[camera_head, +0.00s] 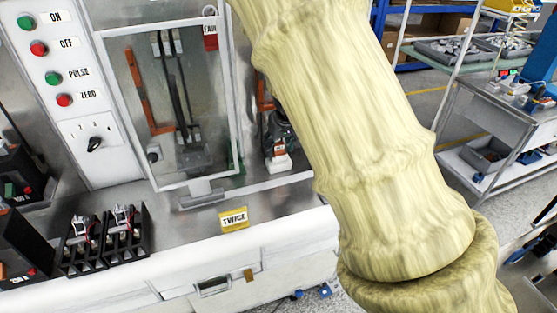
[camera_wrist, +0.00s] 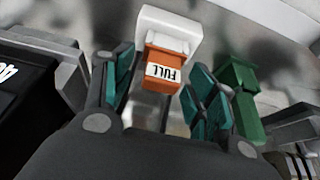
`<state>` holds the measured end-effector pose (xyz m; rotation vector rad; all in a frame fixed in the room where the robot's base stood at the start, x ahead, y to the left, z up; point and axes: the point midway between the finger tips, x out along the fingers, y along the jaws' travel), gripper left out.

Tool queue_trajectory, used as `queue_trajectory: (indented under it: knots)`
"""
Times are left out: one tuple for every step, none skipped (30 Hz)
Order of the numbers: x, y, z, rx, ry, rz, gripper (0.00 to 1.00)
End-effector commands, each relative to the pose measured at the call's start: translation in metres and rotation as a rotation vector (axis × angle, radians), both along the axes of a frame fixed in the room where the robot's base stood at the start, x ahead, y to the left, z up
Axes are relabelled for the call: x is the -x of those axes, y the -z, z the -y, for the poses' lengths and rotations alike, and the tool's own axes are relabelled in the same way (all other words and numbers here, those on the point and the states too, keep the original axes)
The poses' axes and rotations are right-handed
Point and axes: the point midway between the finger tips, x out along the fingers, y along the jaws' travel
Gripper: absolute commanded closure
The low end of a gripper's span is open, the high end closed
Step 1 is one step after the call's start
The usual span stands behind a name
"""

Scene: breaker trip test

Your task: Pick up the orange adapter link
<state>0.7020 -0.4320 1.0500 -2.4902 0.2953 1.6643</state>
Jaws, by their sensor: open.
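My gripper (camera_wrist: 162,84) is open, with one teal-padded finger to the left of the link and one to the right. The link lies between the fingers, with a gap visible on the right side; contact on the left cannot be told. In the head view, my gripper (camera_head: 279,130) is partly hidden behind my arm, right of the glazed cabinet, above a small white block (camera_head: 279,163).
A green piece (camera_wrist: 240,92) stands close to the right finger. A black box (camera_wrist: 28,85) is at left in the wrist view. In the head view, a clear-doored cabinet (camera_head: 222,160) stands left of my gripper, with black holders (camera_head: 104,240) and a yellow TWICE label (camera_head: 233,219) on the bench.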

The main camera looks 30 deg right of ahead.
Motion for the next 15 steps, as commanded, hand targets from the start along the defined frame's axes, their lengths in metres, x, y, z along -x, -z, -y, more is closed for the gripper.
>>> queue_trajectory:
  knots:
    - [-0.0003,0.0002,0.0001,0.000,0.000,0.000,0.43]
    - [-0.0003,0.0001,0.0001,0.000,0.000,0.000,0.43]
    - [-0.0003,-0.0001,0.0001,0.000,0.000,0.000,0.43]
    - [-0.0002,-0.0003,0.0000,0.000,0.000,0.000,0.43]
    - [-0.0002,-0.0003,0.0000,0.000,0.000,0.000,0.43]
    - [-0.0002,-0.0003,0.0000,0.000,0.000,0.000,0.43]
    - [-0.0001,-0.0003,0.0000,0.000,0.000,0.000,0.43]
    - [-0.0001,-0.0002,0.0000,0.000,0.000,0.000,0.48]
    - [-0.0001,-0.0002,0.0000,0.000,0.000,0.000,0.56]
    - [-0.0001,-0.0002,0.0000,0.000,0.000,0.000,0.61]
    - [-0.0001,-0.0002,0.0000,0.000,0.000,0.000,0.67]
    - [-0.0001,-0.0001,0.0000,0.000,0.000,0.000,0.74]
    - [-0.0001,-0.0001,0.0000,0.000,0.000,0.000,0.79]
    - [-0.0001,-0.0001,0.0000,0.000,0.000,0.000,0.85]
    - [0.0000,0.0000,0.0000,0.000,0.000,0.000,0.92]
